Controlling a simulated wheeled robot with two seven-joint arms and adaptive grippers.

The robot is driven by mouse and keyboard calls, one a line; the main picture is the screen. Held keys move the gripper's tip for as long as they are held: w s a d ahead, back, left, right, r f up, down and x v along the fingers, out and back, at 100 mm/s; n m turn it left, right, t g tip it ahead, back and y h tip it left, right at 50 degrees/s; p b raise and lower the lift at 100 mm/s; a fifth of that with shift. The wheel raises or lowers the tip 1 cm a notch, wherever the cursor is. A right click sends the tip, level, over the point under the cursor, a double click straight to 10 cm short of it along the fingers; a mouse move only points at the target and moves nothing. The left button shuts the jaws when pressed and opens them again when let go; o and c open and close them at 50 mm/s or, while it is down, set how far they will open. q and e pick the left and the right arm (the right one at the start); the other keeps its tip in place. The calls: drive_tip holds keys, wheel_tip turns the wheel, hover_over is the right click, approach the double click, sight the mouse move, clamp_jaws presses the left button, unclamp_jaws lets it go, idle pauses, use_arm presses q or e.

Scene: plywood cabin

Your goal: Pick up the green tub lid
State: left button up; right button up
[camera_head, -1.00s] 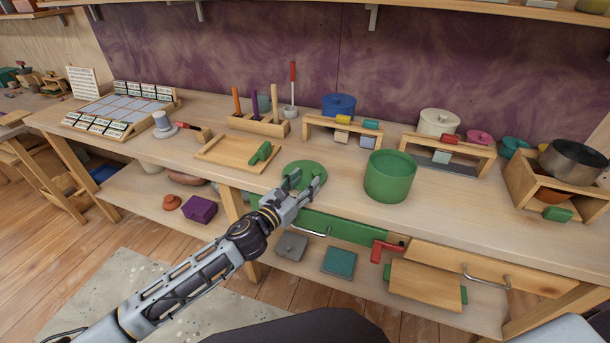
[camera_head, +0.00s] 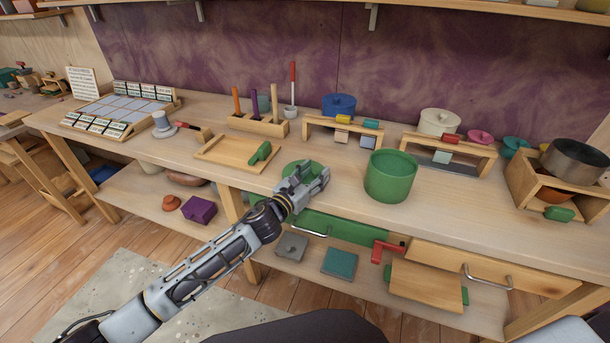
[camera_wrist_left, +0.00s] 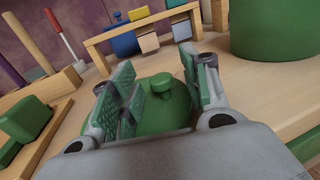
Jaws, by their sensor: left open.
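The green tub lid (camera_head: 291,168) lies flat on the bench, left of the open green tub (camera_head: 390,177). In the left wrist view the lid (camera_wrist_left: 160,118) shows its round knob (camera_wrist_left: 157,88) standing up from the middle. My left gripper (camera_head: 318,174) is open above the lid and hides much of it in the head view. In the left wrist view the two padded fingers of my left gripper (camera_wrist_left: 160,88) stand on either side of the knob, with gaps; contact does not show. My right gripper is not in view.
A wooden tray (camera_head: 225,153) with a green-handled piece lies left of the lid. A peg stand (camera_head: 258,125) and a small wooden shelf (camera_head: 322,127) stand behind. The green tub is close on the right. A drawer handle (camera_head: 310,230) juts below the bench edge.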

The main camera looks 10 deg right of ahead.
use_arm(q)
drive_tip(key=shift+c, duration=0.5)
drive_tip(key=c, duration=0.7)
clamp_jaws()
drive_tip(key=shift+r, duration=0.1)
